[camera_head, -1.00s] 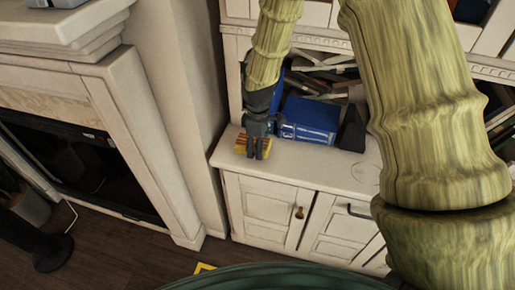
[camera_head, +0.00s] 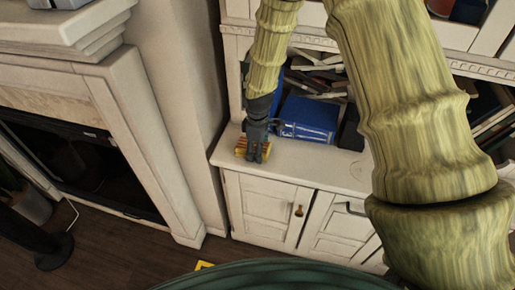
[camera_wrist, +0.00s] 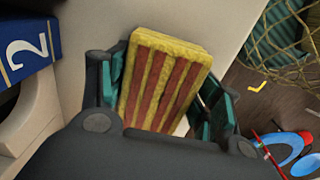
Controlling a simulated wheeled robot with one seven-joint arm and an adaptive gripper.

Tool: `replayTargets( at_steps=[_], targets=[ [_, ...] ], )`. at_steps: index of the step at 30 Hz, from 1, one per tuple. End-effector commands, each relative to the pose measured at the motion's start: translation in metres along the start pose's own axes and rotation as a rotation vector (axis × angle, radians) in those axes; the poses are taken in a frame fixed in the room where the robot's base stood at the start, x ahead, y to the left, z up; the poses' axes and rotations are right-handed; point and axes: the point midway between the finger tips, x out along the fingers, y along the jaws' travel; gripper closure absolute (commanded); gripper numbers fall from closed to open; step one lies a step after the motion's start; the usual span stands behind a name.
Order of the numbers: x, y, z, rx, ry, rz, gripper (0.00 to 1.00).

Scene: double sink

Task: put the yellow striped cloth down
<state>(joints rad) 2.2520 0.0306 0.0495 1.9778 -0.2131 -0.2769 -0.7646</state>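The yellow cloth (camera_head: 242,147) with red stripes is at the left end of the white cabinet top. It looks like a thick folded block and seems to be at the surface; whether it bears fully on it is hard to tell. In the wrist view the cloth (camera_wrist: 168,75) lies between the teal finger pads, slightly skewed. My gripper (camera_head: 255,153) points down over the cloth and covers its middle.
A blue book or box (camera_head: 308,118) stands right behind my gripper, with a dark object (camera_head: 350,128) beside it. The white cabinet top (camera_head: 330,172) is clear toward the front right. A fireplace (camera_head: 85,170) stands to the left.

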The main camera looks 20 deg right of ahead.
Motion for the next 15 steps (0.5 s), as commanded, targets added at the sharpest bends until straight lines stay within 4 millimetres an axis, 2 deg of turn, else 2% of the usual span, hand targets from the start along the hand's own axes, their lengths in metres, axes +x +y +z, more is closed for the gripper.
replayTargets(
  at_steps=[1, 2, 3, 15],
  targets=[
    [0.0065, -0.0037, 0.0018, -0.001, -0.005, -0.007, 0.26],
    [0.0067, -0.0038, 0.0018, -0.001, -0.005, -0.008, 0.2],
    [0.0068, -0.0038, 0.0019, -0.001, -0.005, -0.008, 0.19],
    [0.0042, -0.0025, 0.0019, 0.001, -0.004, -0.006, 0.19]
  ],
)
